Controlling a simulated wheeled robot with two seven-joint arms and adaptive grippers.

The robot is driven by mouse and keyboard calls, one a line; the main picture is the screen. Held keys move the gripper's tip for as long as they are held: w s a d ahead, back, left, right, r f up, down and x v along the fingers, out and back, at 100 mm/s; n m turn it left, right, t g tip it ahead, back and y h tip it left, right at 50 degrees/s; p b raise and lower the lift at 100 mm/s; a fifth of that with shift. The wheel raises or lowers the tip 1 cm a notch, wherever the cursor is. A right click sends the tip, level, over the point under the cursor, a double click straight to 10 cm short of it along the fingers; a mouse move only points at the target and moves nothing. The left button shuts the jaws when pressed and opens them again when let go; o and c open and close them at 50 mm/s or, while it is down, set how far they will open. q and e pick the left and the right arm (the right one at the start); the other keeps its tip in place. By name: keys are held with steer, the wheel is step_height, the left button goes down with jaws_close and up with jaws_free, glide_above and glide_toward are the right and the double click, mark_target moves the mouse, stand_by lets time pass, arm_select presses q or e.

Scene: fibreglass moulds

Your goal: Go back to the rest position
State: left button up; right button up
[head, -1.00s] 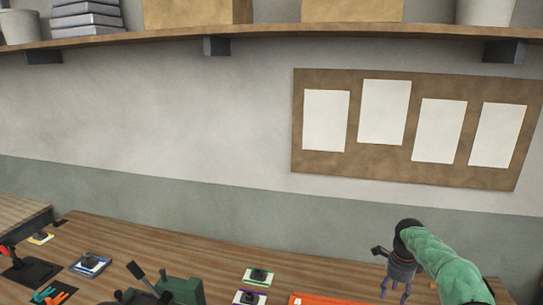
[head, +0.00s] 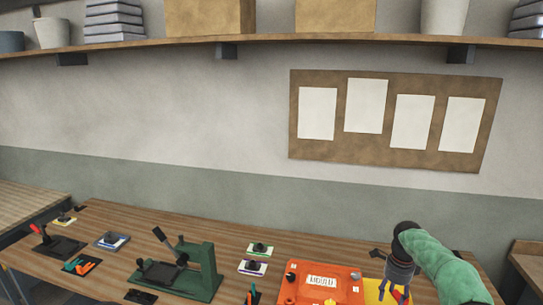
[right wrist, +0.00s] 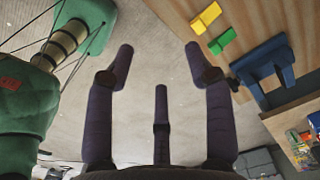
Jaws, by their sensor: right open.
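My right gripper (head: 398,288) hangs at the lower right of the head view, with its green arm coming in from the right edge. It is over or in front of a yellow piece (head: 372,289) at the right end of the bench; I cannot tell how high. In the right wrist view the gripper (right wrist: 158,55) has its dark fingers spread wide, with nothing between them. My left gripper is not in view.
The wooden bench (head: 120,226) carries an orange labelled tray or mould (head: 303,269), a green press (head: 209,265), a black stand with a red handle (head: 58,246) and several small blocks. A shelf (head: 270,43) runs above. Another table (head: 25,203) stands at far left.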

steer(key=s+a+f+n+y+b, duration=0.1)
steer(key=s+a+f+n+b, duration=0.2)
steer(key=a+f, duration=0.5)
steer(key=s+a+f+n+y+b, duration=0.1)
steer(key=s+a+f+n+b, duration=0.2)
steer(key=f, duration=1)
steer(key=s+a+f+n+y+b, duration=0.1)
steer(key=s+a+f+n, duration=0.1)
steer(key=a+f+n, duration=0.6)
arm_select(q)
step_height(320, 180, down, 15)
steer(key=b, duration=0.7)
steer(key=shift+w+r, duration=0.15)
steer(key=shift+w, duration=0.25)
arm_select(e)
steer(key=s+a+f+n, duration=0.3)
steer(key=s+f, duration=0.5)
steer(key=s, duration=0.4)
steer(key=s+a+f+n, duration=0.3)
steer(key=s+a+f, duration=0.3)
steer(key=s, duration=0.7)
step_height(320, 180, down, 3)
steer(key=shift+s+r+n+y, duration=0.15)
steer(key=shift+r+n+y, duration=0.05)
steer(key=shift+n+y, duration=0.2)
